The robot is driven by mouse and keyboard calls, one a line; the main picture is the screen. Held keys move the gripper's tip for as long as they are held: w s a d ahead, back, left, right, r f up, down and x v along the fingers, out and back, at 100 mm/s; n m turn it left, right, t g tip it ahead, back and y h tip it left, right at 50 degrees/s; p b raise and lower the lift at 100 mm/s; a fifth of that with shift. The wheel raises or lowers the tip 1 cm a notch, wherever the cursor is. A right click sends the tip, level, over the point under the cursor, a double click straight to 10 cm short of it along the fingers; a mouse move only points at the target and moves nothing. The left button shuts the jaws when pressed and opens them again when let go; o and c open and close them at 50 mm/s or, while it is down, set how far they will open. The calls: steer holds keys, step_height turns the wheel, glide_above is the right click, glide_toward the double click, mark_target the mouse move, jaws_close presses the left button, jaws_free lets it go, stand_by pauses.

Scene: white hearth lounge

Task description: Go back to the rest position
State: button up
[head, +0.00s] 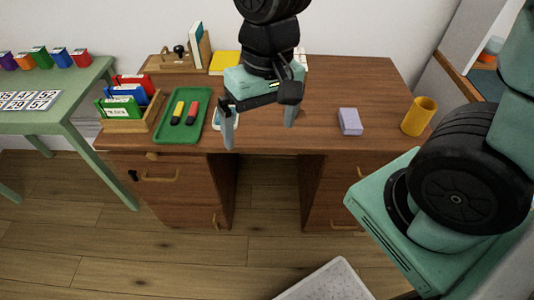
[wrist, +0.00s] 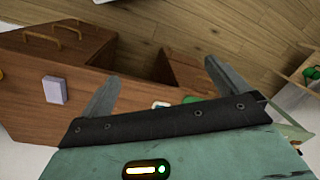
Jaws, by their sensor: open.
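My gripper (head: 260,120) is open, with its two grey fingers apart and nothing between them. In the head view it hangs over the wooden desk (head: 345,90), near the front edge and above the middle gap. In the wrist view the open gripper (wrist: 162,85) also shows, with the brown desk (wrist: 100,85) behind its fingers. My gripper and arm hide part of the desk top.
A lilac block (head: 350,121) and a yellow cup (head: 418,116) stand on the desk's right side. A green tray (head: 183,115) with two markers and a wooden file holder (head: 130,112) are on its left. A green table (head: 55,90) stands further left.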

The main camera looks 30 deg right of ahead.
steer(key=s+a+r+n, duration=0.2)
steer(key=s+a+n, duration=0.1)
steer(key=s+n, duration=0.4)
steer(key=shift+s+a+h+p, duration=0.3)
steer(key=shift+s+a, duration=0.05)
steer(key=shift+s, duration=0.15)
stand_by(0.6)
